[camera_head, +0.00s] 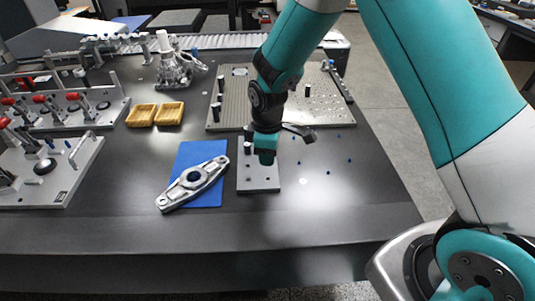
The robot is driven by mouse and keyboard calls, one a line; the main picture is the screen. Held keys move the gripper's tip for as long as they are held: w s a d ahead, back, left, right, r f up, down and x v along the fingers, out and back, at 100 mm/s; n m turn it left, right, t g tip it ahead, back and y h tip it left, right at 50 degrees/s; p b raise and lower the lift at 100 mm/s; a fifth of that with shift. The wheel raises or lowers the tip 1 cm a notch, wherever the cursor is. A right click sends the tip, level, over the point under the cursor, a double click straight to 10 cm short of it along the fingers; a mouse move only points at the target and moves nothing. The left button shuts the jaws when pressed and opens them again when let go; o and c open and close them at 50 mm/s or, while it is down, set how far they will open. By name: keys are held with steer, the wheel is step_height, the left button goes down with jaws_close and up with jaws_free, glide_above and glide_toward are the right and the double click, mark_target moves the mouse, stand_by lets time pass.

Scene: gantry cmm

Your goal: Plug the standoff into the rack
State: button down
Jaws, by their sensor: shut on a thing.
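A metal bracket (192,184) lies on a blue mat (212,197) left of the rack plate. A large perforated plate (325,110) with posts lies behind. The table's front right is clear.

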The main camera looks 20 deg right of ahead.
mark_target(269, 173)
steer(key=shift+f+b, duration=2.35)
steer(key=shift+f, duration=0.55)
steer(key=shift+r, duration=0.15)
steer(key=shift+d+p, duration=0.15)
steer(key=shift+p, duration=0.55)
steer(key=shift+f+b, duration=0.6)
steer(key=shift+f, duration=0.35)
steer(key=c, duration=0.9)
jaws_free()
steer(key=shift+r, duration=0.1)
